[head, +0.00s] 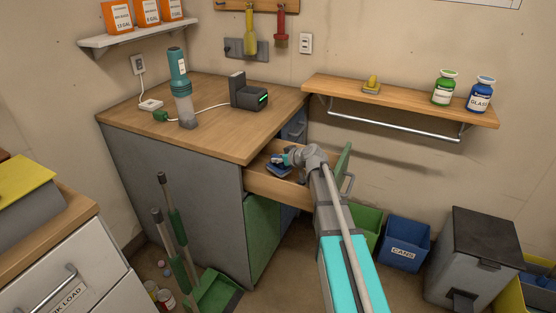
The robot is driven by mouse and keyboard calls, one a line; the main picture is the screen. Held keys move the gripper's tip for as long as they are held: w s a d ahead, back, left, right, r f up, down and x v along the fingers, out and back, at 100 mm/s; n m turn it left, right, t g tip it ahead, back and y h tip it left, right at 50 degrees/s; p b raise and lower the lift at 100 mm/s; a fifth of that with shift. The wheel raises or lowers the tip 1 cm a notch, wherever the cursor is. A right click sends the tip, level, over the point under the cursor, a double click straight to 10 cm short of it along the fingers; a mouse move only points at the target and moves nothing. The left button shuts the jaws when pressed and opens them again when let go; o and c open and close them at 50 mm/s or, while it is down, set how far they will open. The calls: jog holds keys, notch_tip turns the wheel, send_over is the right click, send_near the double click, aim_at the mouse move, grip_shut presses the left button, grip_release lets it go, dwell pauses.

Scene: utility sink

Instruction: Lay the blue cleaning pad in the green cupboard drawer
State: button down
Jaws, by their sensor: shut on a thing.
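The blue cleaning pad (279,170) shows as a small dark blue piece at the tip of my gripper (281,162). My gripper is shut on it. The green cupboard drawer (262,184) is pulled out, with a pale wooden inside and a green front (343,164). The pad is over or inside the open drawer, towards its left part. I cannot tell whether the pad touches the drawer bottom. My arm reaches in from the lower right and hides much of the drawer's right part.
The wooden cupboard top (215,140) carries a teal-capped bottle (181,85) and a dark charger (247,93). A wall shelf (405,100) with a metal rail is behind the drawer. A green bin (367,226) and blue bin (407,243) stand on the floor.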

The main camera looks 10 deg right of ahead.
jog(key=shift+f+b, duration=0.55)
jog(key=shift+s, duration=0.1)
jog(key=shift+c, duration=2.1)
grip_release()
jog(key=shift+s, duration=0.1)
jog(key=shift+r, duration=0.1)
jog(key=shift+r+p, duration=0.4)
jog(key=shift+p, duration=0.15)
jog(key=shift+r, duration=0.3)
jog(key=p+v, duration=0.3)
jog(key=v, duration=0.4)
jog(key=shift+p, duration=0.35)
jog(key=shift+d+f, duration=0.1)
jog(key=shift+d, duration=0.05)
